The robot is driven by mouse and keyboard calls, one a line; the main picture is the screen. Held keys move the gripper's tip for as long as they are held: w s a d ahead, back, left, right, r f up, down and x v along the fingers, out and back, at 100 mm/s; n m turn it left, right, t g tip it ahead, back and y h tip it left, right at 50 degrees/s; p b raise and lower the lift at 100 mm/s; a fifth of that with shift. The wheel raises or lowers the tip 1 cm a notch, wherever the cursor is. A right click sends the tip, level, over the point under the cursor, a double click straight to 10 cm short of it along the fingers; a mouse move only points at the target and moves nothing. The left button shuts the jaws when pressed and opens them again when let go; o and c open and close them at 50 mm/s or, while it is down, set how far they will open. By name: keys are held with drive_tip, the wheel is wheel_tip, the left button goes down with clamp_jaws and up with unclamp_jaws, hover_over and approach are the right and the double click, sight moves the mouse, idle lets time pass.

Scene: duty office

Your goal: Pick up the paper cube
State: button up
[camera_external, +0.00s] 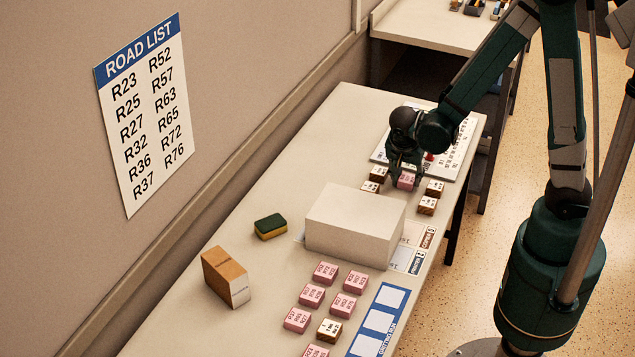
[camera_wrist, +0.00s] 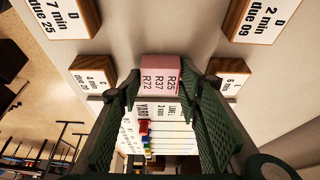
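My gripper (camera_external: 406,170) is down among small blocks at the far part of the table. In the wrist view its two green fingers (camera_wrist: 160,90) stand on either side of a pink block (camera_wrist: 161,84) marked R25, R37, R72. The pink block also shows under the gripper in the external view (camera_external: 405,182). The fingertips lie close to its sides; I cannot tell whether they press on it or whether it is off the table. No block is labelled as a paper cube. A large plain white block (camera_external: 345,222) sits mid-table, away from my gripper.
Wood-and-white blocks (camera_external: 427,206) stand close around the gripper. Behind is a white board (camera_external: 459,148) with coloured pegs. Several pink blocks (camera_external: 311,295) lie in front, near a blue-and-white strip (camera_external: 380,320). A sponge (camera_external: 270,226) and a brown box (camera_external: 225,276) stand near the wall.

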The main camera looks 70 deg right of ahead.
sight(404, 181)
drive_tip(key=c, duration=0.4)
drive_tip(key=shift+r, duration=0.1)
drive_tip(key=shift+r+p, duration=1.35)
drive_tip(key=shift+r, duration=3.6)
drive_tip(key=shift+a, duration=0.1)
drive_tip(key=w+a+r+n+p, duration=0.1)
drive_tip(key=a+r+p, duration=0.2)
drive_tip(key=a, duration=0.8)
drive_tip(key=w+a+r+n+t+p, duration=0.1)
drive_tip(key=a+r+p, duration=0.3)
drive_tip(key=a, duration=0.8)
drive_tip(key=w+a+r+n+p, duration=0.2)
drive_tip(key=a+r, duration=0.3)
drive_tip(key=a, duration=0.7)
drive_tip(key=shift+w+r+t+p, duration=0.1)
drive_tip(key=shift+w+t+p, duration=0.25)
drive_tip(key=shift+p, duration=0.3)
